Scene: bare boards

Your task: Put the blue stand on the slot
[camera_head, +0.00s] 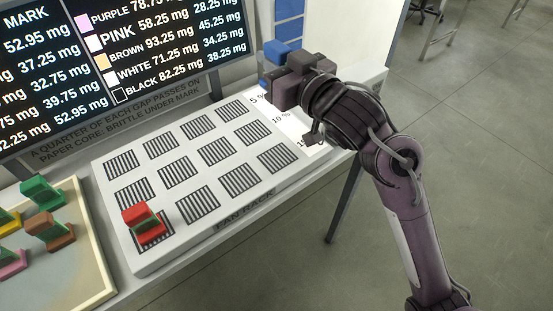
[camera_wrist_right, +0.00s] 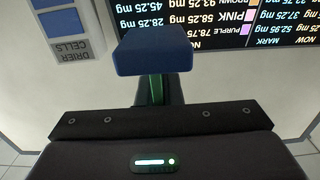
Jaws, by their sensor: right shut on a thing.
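My right gripper (camera_head: 298,78) is shut on the blue stand (camera_head: 276,50), above the back right end of the rack. In the right wrist view the stand's blue block (camera_wrist_right: 154,52) shows at the jaws, with a green part below it. The white fan rack (camera_head: 190,232) has rows of striped slots, such as an empty one (camera_head: 278,158) at the front right. A red stand (camera_head: 141,217) stands on the front left slot. The held stand is clear of the slots. My left gripper is not in view.
A tray (camera_head: 92,240) at the left holds green (camera_head: 42,192), brown (camera_head: 55,231), yellow and pink stands. A dark screen (camera_head: 150,45) with colour names and weights stands behind the rack. Blue drier cells (camera_head: 289,30) are behind the gripper. A card with percentages lies at the rack's right end.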

